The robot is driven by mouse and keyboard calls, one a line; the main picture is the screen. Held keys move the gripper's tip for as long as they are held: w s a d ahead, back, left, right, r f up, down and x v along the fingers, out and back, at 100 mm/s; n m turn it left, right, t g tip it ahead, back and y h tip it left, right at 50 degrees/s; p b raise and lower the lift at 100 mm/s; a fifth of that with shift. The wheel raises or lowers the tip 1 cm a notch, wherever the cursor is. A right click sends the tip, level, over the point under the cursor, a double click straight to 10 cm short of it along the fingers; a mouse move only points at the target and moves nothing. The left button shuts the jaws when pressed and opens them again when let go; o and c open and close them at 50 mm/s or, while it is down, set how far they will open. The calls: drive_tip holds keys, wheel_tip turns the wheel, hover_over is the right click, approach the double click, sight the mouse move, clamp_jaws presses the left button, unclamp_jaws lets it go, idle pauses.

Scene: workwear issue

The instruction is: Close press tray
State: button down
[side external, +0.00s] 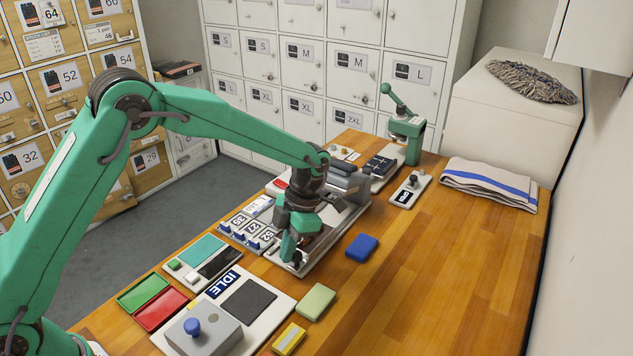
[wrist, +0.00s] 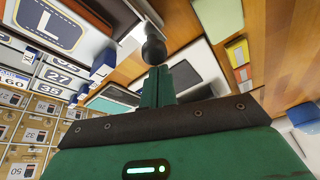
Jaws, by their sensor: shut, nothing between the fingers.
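The heat press (side external: 350,180) has dark grey plates and stands at the middle of the bench. Its light grey tray (side external: 332,240) reaches out from under the plates towards the front; how far it is out is hard to judge. My gripper (side external: 291,254) points down at the tray's front end and hides part of it. In the wrist view the green fingers (wrist: 158,88) are together with nothing between them. A dark round knob (wrist: 153,50) is just past the fingertips; I cannot tell whether they touch it.
Number tags (side external: 245,228) lie left of the tray. A blue block (side external: 362,247) lies to its right. In front are a panel reading IDLE (side external: 222,285) and a green pad (side external: 316,302). A green lever press (side external: 408,135) stands behind.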

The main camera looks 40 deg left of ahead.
approach(323, 230)
drive_tip(key=shift+s+a+f, duration=0.15)
drive_tip(key=shift+s+f, duration=0.4)
drive_tip(key=shift+f, duration=0.25)
drive_tip(key=shift+s+a+f, duration=0.2)
drive_tip(key=shift+s+f, duration=0.35)
drive_tip(key=shift+f, duration=0.25)
drive_tip(key=shift+s+a+f, duration=0.15)
drive_tip(key=shift+s+f, duration=0.35)
drive_tip(key=shift+f, duration=0.3)
drive_tip(key=shift+s+a+r, duration=0.1)
drive_tip(key=shift+s+a+r, duration=0.1)
drive_tip(key=shift+s+a, duration=0.15)
drive_tip(key=shift+s, duration=0.35)
drive_tip(key=shift+s+a+r, duration=0.1)
drive_tip(key=shift+s+a, duration=0.2)
drive_tip(key=shift+s, duration=0.3)
drive_tip(key=shift+s+a, duration=0.25)
drive_tip(key=shift+s, duration=0.35)
drive_tip(key=v, duration=1)
drive_tip(key=shift+d, duration=0.25)
drive_tip(key=shift+s+r, duration=0.1)
drive_tip(key=shift+s, duration=0.05)
